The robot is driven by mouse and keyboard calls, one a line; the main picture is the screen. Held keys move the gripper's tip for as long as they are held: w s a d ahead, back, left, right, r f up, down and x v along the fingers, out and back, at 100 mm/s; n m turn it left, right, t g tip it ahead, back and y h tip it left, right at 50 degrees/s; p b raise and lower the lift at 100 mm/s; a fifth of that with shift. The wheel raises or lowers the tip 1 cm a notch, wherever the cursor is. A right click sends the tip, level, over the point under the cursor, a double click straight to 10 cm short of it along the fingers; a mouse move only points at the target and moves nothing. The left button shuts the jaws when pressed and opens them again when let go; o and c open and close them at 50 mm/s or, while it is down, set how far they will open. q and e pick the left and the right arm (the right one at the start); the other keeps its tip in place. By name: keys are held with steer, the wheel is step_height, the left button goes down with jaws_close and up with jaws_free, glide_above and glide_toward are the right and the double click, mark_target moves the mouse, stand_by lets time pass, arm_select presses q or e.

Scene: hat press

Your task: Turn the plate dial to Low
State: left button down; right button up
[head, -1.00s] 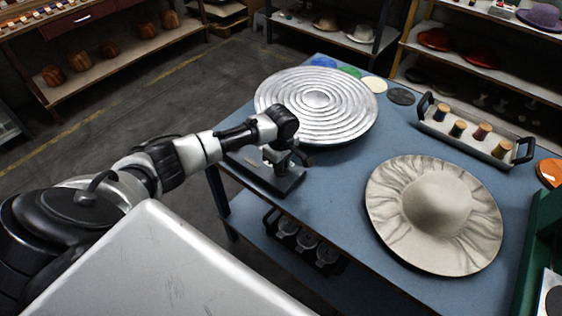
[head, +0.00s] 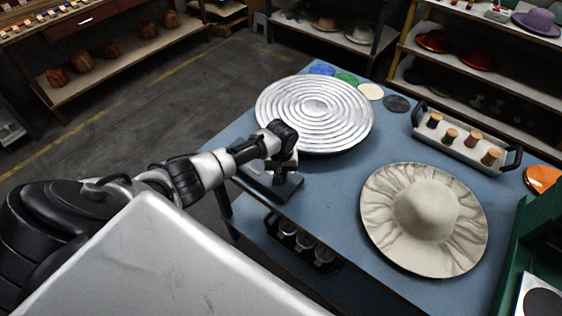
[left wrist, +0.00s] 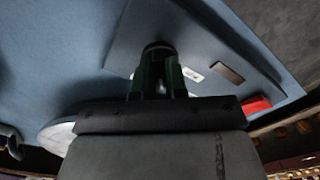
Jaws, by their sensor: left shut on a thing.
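The round silver plate (head: 345,107) with raised rings stands at the back of the blue table. A dark control base (head: 287,188) sits in front of it at the table's left edge, and the left wrist view shows it as a flat panel (left wrist: 125,45). My left gripper (head: 284,166) is over this base, pointing down. In the left wrist view its fingers (left wrist: 160,85) are closed around a small dark round knob (left wrist: 158,48), which looks like the plate dial. The dial's pointer and setting cannot be read. My right gripper is not in view.
A wide cream hat (head: 428,205) lies on the table (head: 328,220) at right. A tray of thread spools (head: 462,148) and several coloured discs (head: 371,91) are behind. A dark rack (head: 300,245) is on the lower shelf. A green machine (head: 520,245) stands far right.

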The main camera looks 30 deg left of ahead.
mark_target(281, 174)
arm_select(q)
steer(key=m, duration=0.3)
steer(key=shift+m+p, duration=0.3)
steer(key=shift+p, duration=0.1)
steer(key=shift+m, duration=1.9)
steer(key=c, duration=1.2)
jaws_free()
steer(key=shift+o, duration=0.2)
step_height(281, 174, up, 11)
steer(key=shift+f, duration=0.1)
